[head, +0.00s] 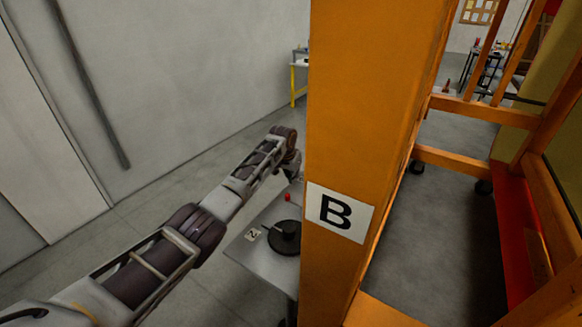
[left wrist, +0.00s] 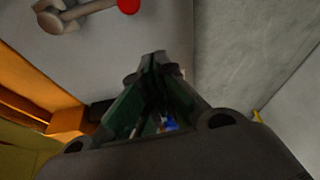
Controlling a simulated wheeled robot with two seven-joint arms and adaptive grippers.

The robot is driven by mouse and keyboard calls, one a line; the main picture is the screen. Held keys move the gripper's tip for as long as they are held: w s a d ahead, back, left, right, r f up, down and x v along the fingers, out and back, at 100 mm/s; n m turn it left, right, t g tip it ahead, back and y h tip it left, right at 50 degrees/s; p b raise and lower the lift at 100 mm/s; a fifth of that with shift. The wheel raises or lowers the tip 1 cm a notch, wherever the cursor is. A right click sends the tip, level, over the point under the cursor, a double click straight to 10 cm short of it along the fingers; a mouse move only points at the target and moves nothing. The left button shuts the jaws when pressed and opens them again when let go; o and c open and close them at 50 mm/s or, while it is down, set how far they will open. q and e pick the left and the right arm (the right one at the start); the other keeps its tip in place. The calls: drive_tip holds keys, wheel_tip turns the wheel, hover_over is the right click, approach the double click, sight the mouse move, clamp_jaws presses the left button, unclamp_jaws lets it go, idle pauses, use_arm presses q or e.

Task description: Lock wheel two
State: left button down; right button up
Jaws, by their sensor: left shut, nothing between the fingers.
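A black round wheel mount (head: 285,237) sits on a grey plate (head: 262,262), beside a small label with a "2" (head: 253,234). A red knob (head: 288,197) stands just behind it. In the left wrist view, a red ball (left wrist: 128,5) ends a pale metal lever (left wrist: 90,8) at the top left. My left gripper (head: 293,172) is above the plate near the red knob, partly hidden by the orange post. In the left wrist view its fingers (left wrist: 155,60) are shut, empty and apart from the lever. My right gripper is out of view.
A thick orange post (head: 365,90) with a "B" sign (head: 339,212) stands right beside my left gripper and hides part of the plate. Orange frame bars (head: 480,110) fill the right side. Open floor (head: 160,240) and a grey wall (head: 190,80) lie to the left.

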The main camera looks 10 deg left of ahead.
use_arm(q)
drive_tip(key=v, duration=0.6)
drive_tip(key=shift+s+r+b, duration=0.15)
drive_tip(key=shift+r+b, duration=0.15)
drive_tip(key=shift+s+f, duration=0.1)
idle(0.4)
